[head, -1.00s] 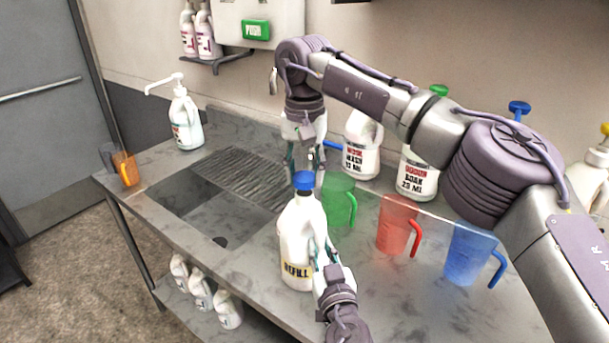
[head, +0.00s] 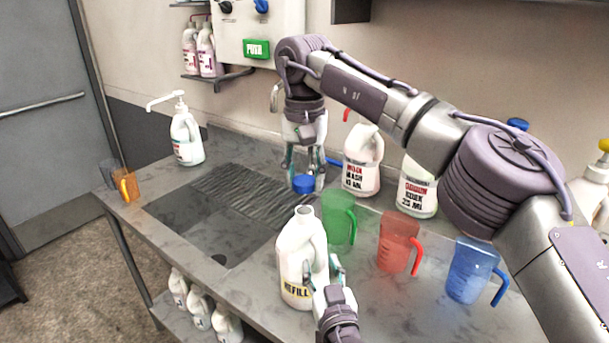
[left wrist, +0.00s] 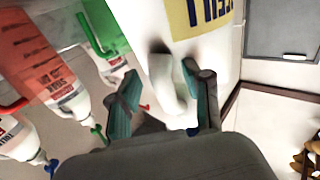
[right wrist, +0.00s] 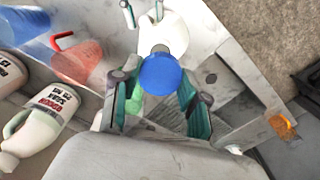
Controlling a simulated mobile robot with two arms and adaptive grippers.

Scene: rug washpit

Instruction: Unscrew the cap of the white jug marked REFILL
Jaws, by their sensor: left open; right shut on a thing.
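The white jug marked REFILL (head: 295,262) stands upright on the steel counter, its neck bare and open at the top. The blue cap (head: 304,184) is off the jug, a little above its mouth. My right gripper (head: 303,168) points down and is shut on the cap, which also shows between its fingers in the right wrist view (right wrist: 160,74). My left gripper (head: 325,278) is open at the jug's handle side. In the left wrist view the jug's handle (left wrist: 168,85) lies between the open fingers (left wrist: 162,105); contact cannot be told.
Green (head: 339,217), red (head: 398,243) and blue (head: 471,270) measuring jugs stand right of the REFILL jug. Labelled white bottles (head: 361,165) stand behind them. A sink (head: 205,235) lies to the left, with a pump bottle (head: 186,138) behind it and an orange cup (head: 126,185) at the far left.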

